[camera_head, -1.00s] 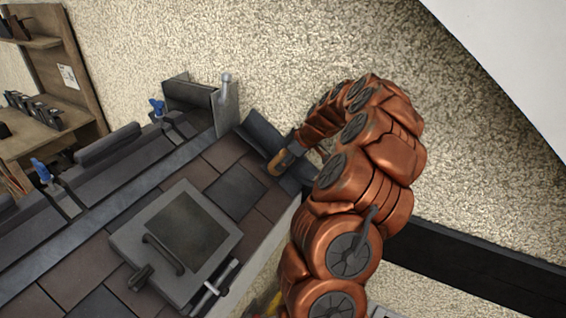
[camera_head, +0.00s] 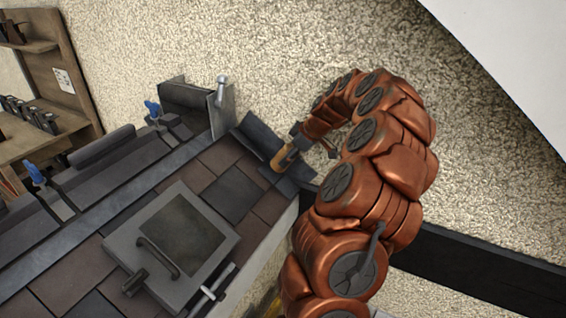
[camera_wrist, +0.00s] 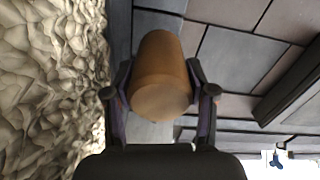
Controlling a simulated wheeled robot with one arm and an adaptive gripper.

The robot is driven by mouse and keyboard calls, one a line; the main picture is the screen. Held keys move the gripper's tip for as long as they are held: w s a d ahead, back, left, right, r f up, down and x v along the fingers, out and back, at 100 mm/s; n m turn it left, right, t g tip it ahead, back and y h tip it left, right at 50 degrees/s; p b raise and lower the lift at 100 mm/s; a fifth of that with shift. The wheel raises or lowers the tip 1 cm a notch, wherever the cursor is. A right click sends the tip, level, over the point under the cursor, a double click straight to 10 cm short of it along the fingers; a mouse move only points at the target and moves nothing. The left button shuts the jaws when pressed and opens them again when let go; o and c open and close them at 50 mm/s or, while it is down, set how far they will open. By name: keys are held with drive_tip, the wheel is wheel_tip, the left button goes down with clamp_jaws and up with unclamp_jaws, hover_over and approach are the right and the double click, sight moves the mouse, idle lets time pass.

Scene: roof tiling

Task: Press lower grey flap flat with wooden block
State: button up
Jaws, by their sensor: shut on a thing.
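My gripper (camera_wrist: 160,100) is shut on the wooden block (camera_wrist: 160,75), a rounded brown piece held between both fingers in the wrist view. In the head view the block (camera_head: 281,158) is at the end of my bent copper arm, over the grey flap (camera_head: 290,180) at the right edge of the roof. The block's far end reaches the flap area; I cannot tell whether it touches. A dark upturned grey piece (camera_head: 258,135) stands just behind it against the wall. Part of the flap is hidden by the block and my arm.
A roof hatch (camera_head: 185,235) with a handle lies on the tiles, with a hammer-like tool (camera_head: 211,290) by its lower edge. Blue-handled tools (camera_head: 152,108) stand along the ridge at left. A metal upstand (camera_head: 222,110) and the rough wall (camera_head: 300,50) bound the back.

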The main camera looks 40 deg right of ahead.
drive_tip(key=shift+b+v, duration=0.6)
drive_tip(key=shift+v, duration=1.35)
drive_tip(key=shift+w, duration=0.2)
